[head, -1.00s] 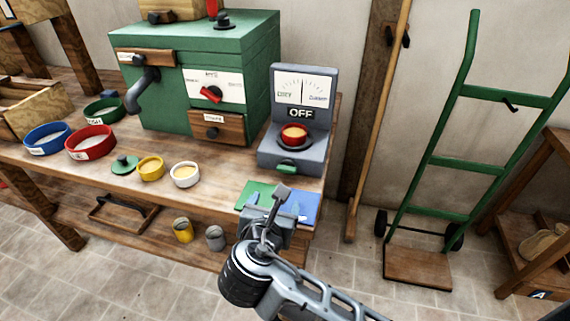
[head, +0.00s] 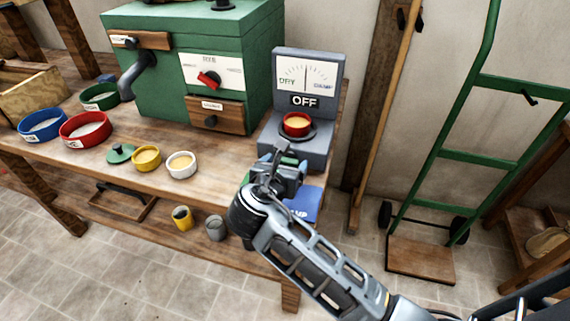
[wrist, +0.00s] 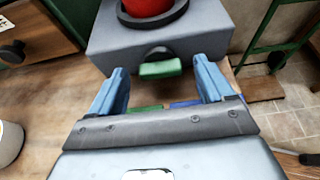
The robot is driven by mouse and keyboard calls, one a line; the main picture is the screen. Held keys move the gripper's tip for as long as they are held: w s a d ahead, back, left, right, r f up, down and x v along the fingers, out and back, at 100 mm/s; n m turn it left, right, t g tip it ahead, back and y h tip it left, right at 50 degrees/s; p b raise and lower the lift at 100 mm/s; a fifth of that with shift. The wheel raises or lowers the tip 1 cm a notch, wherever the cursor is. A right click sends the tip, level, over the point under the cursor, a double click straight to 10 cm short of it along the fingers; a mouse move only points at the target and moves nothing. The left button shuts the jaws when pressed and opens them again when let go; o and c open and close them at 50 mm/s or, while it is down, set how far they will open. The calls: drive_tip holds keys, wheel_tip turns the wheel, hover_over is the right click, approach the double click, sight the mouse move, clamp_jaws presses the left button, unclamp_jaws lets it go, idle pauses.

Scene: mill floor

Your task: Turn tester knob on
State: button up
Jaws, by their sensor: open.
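The tester (head: 309,75) is a grey unit on the right end of the bench, with a dial marked DRY and DAMP and an OFF sign. A red cup (head: 296,124) sits on its round dark plate. In the wrist view the tester body (wrist: 209,36) shows its front face with the green knob (wrist: 160,69) low in the middle. My gripper (wrist: 160,82) is open, its blue fingers on either side of the knob and close to the tester front. I cannot tell whether they touch it.
A green machine (head: 190,65) with a red switch stands left of the tester. Bowls in blue (head: 43,125), red (head: 86,130), yellow (head: 146,159) and white (head: 181,165) sit on the bench. A blue card (head: 305,203) lies at the bench's front edge. A green hand truck (head: 460,160) stands right.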

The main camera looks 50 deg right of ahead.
drive_tip(key=shift+d, duration=0.1)
drive_tip(key=shift+c, duration=0.5)
drive_tip(key=c, duration=0.9)
drive_tip(key=shift+c, duration=0.2)
drive_tip(key=shift+p, duration=0.3)
drive_tip(key=shift+s+m+t+p, duration=0.2)
drive_tip(key=shift+m+t+p, duration=0.3)
drive_tip(key=shift+m+p, duration=0.2)
drive_tip(key=shift+s+d+f+m+t+y, duration=0.1)
drive_tip(key=shift+m+t+y, duration=0.05)
drive_tip(key=shift+m+t, duration=0.45)
drive_tip(key=shift+s+d+f+m+t+y, duration=0.15)
drive_tip(key=shift+m+t, duration=0.25)
drive_tip(key=shift+m, duration=0.3)
drive_tip(key=shift+w+a+r, duration=0.1)
